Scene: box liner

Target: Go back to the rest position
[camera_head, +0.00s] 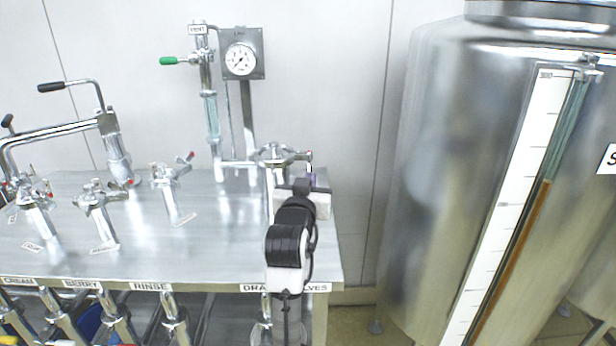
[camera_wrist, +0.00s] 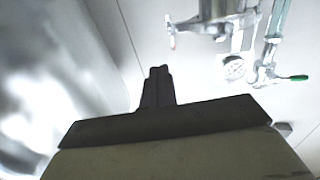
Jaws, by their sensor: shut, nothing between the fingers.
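My arm rises in front of the right end of the steel bench in the head view. My gripper (camera_wrist: 158,75) shows in the wrist view as two dark fingers pressed together, with nothing between them. In the head view the fingers are mostly hidden behind the wrist and are too small to read. The gripper is near the rightmost bench valve (camera_head: 280,154), which has a red-tipped handle. In the wrist view a red-tipped valve handle (camera_wrist: 170,30) lies beyond the fingertips, with a visible gap.
The steel bench (camera_head: 140,265) carries several valves and labels. A gauge (camera_head: 240,59) and a green-handled vent valve (camera_head: 175,61) stand behind. A large steel tank (camera_head: 430,160) with a sight glass (camera_head: 560,150) stands at the right. A narrow gap of floor separates bench and tank.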

